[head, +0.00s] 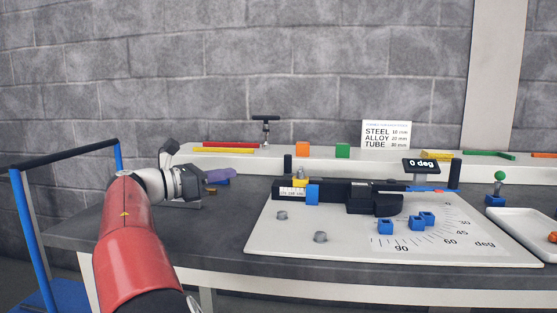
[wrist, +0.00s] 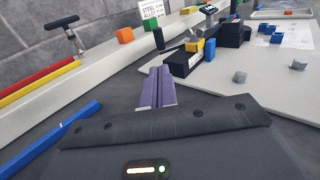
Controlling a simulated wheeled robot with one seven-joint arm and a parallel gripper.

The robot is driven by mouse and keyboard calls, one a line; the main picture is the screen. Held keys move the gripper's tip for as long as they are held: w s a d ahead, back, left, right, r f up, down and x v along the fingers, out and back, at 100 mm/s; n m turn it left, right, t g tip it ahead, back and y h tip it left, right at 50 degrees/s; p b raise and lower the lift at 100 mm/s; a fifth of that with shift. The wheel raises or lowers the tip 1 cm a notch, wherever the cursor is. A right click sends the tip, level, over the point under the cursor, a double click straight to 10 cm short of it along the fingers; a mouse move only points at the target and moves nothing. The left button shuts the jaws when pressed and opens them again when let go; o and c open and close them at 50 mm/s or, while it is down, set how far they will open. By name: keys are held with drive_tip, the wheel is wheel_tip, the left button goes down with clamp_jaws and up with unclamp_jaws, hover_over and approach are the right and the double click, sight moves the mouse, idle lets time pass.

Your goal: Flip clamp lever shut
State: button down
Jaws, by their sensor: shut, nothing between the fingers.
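A lever with a green ball knob (head: 500,176) stands upright on a blue block (head: 495,200) at the right, beyond the pale board. I cannot tell for sure whether this is the clamp lever. A dark fixture (head: 335,191) with a yellow block (head: 300,182) and a blue piece (head: 312,195) lies along the board's back; it also shows in the wrist view (wrist: 183,62). My gripper (head: 222,180) is left of the fixture, apart from it and far from the green knob. Its purple fingers (wrist: 158,88) are together and empty, pointing towards the fixture.
A pale shelf (head: 225,161) runs along the back with red and yellow bars, orange and green blocks and a T-handle (head: 265,120). Several blue blocks (head: 417,223) and two grey pieces lie on the board (head: 350,240). A white tray (head: 525,228) is at right.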

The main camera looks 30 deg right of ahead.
sight(285, 163)
drive_tip(key=shift+w+d, duration=0.15)
drive_tip(key=shift+w, duration=0.1)
drive_tip(key=shift+s, duration=0.1)
drive_tip(key=d, duration=0.4)
drive_tip(key=w+d, duration=0.1)
drive_tip(key=d, duration=0.4)
drive_tip(key=w+d, duration=0.1)
drive_tip(key=d, duration=0.4)
drive_tip(key=shift+b, duration=0.3)
